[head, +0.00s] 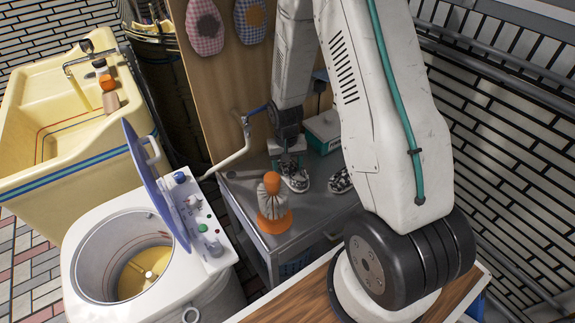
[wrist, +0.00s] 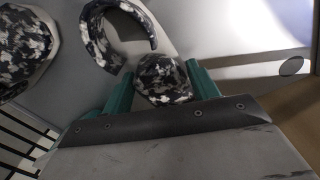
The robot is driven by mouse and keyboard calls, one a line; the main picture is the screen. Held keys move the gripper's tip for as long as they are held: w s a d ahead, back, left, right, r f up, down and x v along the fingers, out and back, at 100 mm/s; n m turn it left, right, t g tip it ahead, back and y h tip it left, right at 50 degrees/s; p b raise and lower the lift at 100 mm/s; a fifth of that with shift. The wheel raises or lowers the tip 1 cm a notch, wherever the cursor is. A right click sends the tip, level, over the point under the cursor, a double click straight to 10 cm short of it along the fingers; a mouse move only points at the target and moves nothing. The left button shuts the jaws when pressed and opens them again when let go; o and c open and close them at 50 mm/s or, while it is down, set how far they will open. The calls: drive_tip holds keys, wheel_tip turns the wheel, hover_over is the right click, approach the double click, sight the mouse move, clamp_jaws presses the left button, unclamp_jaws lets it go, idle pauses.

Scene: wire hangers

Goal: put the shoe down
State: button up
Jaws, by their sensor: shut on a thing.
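A black-and-white patterned shoe (head: 295,180) is at the back of the grey table (head: 325,205), directly under my gripper (head: 288,157). In the wrist view, my gripper (wrist: 160,84) has its two green fingers on either side of the patterned shoe (wrist: 162,80), shut on it. The shoe's curved opening shows above the fingers there. I cannot tell whether its sole touches the table. A second matching shoe (head: 341,181) stands to the right, partly hidden by my arm; a matching patterned piece also shows at the left of the wrist view (wrist: 25,50).
An orange-topped item with a grey cloth body (head: 272,207) stands close by at the front left. A teal and white box (head: 322,130) is behind. A washing machine with an open lid (head: 150,245) and a yellow sink (head: 60,120) are at left. Bare tabletop lies between the shoes.

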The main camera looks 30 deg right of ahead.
drive_tip(key=o, duration=1.2)
drive_tip(key=shift+r, duration=0.3)
wheel_tip(320, 180, up, 11)
drive_tip(key=a, duration=0.1)
wheel_tip(320, 180, up, 14)
drive_tip(key=f+n+t, duration=0.1)
drive_tip(key=n, duration=0.1)
hover_over(285, 167)
drive_tip(key=s+a, duration=0.4)
drive_tip(key=s, duration=0.3)
drive_tip(key=s+a+r, duration=0.1)
drive_tip(key=s+r, duration=0.3)
drive_tip(key=s, duration=0.2)
drive_tip(key=s+a+r+n, duration=0.1)
drive_tip(key=s+a+r, duration=0.1)
drive_tip(key=s, duration=0.4)
drive_tip(key=s+a+r+n, duration=0.1)
drive_tip(key=s+a+r, duration=0.1)
drive_tip(key=s+r, duration=0.3)
drive_tip(key=shift+s+r+t, duration=0.35)
drive_tip(key=shift+s+t, duration=0.05)
drive_tip(key=shift+s, duration=0.05)
